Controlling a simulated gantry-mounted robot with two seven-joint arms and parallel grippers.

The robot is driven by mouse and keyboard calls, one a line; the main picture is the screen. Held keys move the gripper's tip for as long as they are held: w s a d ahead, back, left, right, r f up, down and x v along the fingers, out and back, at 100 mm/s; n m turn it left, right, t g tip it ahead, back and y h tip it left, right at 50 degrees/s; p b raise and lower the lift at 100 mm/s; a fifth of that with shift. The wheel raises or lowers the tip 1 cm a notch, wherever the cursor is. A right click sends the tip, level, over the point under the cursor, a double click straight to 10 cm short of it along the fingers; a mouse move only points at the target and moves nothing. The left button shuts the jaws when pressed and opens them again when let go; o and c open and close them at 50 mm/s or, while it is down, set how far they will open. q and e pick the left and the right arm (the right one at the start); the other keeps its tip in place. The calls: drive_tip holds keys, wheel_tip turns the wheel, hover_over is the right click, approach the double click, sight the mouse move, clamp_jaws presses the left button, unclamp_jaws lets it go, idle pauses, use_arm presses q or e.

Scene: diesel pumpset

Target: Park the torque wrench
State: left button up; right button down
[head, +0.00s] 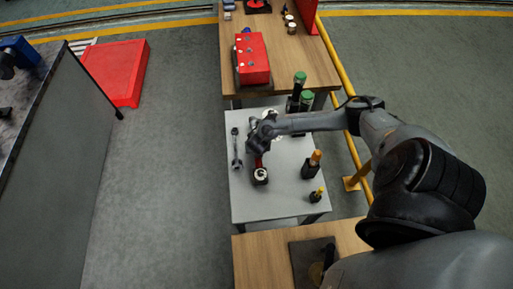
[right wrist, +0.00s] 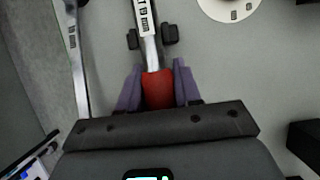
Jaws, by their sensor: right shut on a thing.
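The torque wrench shows in the right wrist view with a red handle (right wrist: 158,90) and a silver shaft with a marked scale, pointing up the picture. My right gripper (right wrist: 157,82) is shut on the red handle, one purple finger on each side. In the head view the right gripper (head: 259,142) is low over the grey table (head: 290,205). A red part of the wrench (head: 259,161) shows just below it; the arm hides the rest. Small black brackets (right wrist: 170,33) flank the shaft; I cannot tell whether they touch it. My left gripper is not in view.
A silver spanner (head: 236,148) lies left of the gripper. A black piece with a white top (head: 260,177) is below it. An orange-topped tool (head: 312,164) and green-topped bottles (head: 299,84) stand to the right and behind. A red box (head: 253,58) sits on the wooden table.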

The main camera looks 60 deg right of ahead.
drive_tip(key=shift+f+b, duration=0.35)
drive_tip(key=shift+f, duration=0.05)
drive_tip(key=c, duration=0.8)
unclamp_jaws()
drive_tip(key=shift+o, duration=0.5)
drive_tip(key=shift+f, duration=0.1)
drive_tip(key=shift+s+a+r, duration=0.15)
drive_tip(key=shift+r, duration=0.5)
drive_tip(key=p+v, duration=0.3)
drive_tip(key=v, duration=0.6)
drive_tip(key=shift+s+a+r, duration=0.1)
drive_tip(key=shift+r, duration=0.15)
